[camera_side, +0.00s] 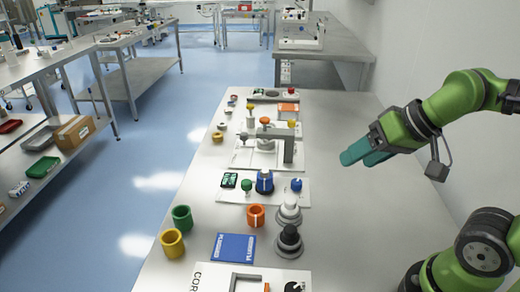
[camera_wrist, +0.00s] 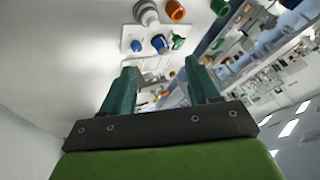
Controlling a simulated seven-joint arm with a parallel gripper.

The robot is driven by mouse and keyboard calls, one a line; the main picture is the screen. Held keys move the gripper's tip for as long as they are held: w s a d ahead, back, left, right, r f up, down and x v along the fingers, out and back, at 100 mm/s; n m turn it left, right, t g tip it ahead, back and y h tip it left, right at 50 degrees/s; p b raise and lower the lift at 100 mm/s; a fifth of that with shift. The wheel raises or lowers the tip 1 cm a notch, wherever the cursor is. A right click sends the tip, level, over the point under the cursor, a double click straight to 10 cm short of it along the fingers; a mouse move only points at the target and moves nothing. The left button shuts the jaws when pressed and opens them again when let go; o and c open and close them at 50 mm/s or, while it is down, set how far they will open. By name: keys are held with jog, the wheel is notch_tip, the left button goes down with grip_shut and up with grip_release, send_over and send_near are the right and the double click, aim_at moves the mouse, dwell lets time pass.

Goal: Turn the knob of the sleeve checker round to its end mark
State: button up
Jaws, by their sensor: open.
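A white panel (camera_side: 300,184), which I take to be the sleeve checker, lies in the middle of the bench. I cannot read an end mark. In the wrist view the large blue knob (camera_wrist: 159,43) shows beyond the fingertips, near the top. My gripper (camera_side: 358,155) is open and empty, in the air to the right of the panel and apart from it; its two green fingers (camera_wrist: 160,78) are spread.
A grey bracket fixture (camera_side: 288,147) rises behind the panel. A wall is at right.

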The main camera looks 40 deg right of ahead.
jog(key=w+f+g, duration=0.2)
jog(key=w, duration=0.2)
jog(key=n+g+h, duration=0.2)
jog(key=n+g, duration=0.3)
jog(key=n, duration=1.1)
send_over(297, 182)
notch_tip(297, 182, down, 4)
jog(key=r, duration=0.1)
notch_tip(297, 182, down, 17)
jog(key=shift+w, duration=0.1)
jog(key=c, duration=1)
